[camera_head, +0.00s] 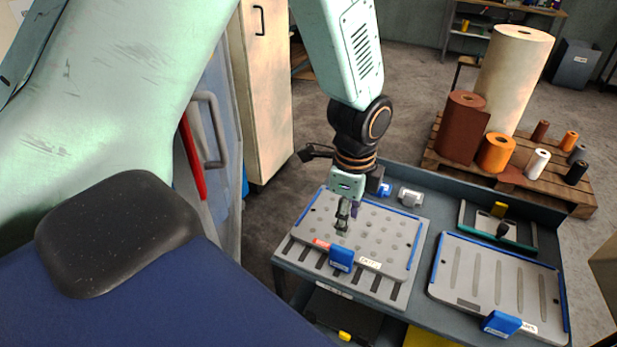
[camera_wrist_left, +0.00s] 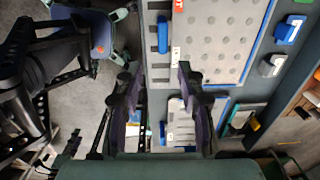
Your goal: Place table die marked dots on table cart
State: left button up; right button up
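The dotted die (camera_head: 383,230) is a grey plate with rows of round dots and blue side edges. It lies on the dark cart (camera_head: 410,320), with a blue block (camera_head: 341,258) and a red and a white label at its front edge. The dotted die also shows in the left wrist view (camera_wrist_left: 222,40), with its blue block (camera_wrist_left: 162,34) ahead of the fingers. My left gripper (camera_head: 343,222) hangs over the die's left part. In the wrist view its fingers (camera_wrist_left: 157,75) are spread with nothing between them. Whether it touches the die is unclear. My right gripper is not in view.
A slotted die (camera_head: 497,285) with a blue block (camera_head: 501,324) lies to the right on the cart. A small tray with a green edge (camera_head: 497,236) is behind it. Colored rolls (camera_head: 463,125) stand on a pallet at the back right. A cabinet stands at left.

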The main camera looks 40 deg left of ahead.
pick_arm(q)
jog(key=s+d+f+n, duration=0.2)
jog(key=s+f+n, duration=0.6)
jog(key=s+f, duration=0.5)
jog(key=s+f+n, duration=0.5)
jog(key=s+n, duration=0.2)
jog(key=s, duration=0.4)
jog(key=shift+s+a+f+n, duration=0.3)
jog(key=shift+s+f+n, duration=0.05)
jog(key=shift+s+n, duration=0.05)
jog(key=shift+w, duration=0.1)
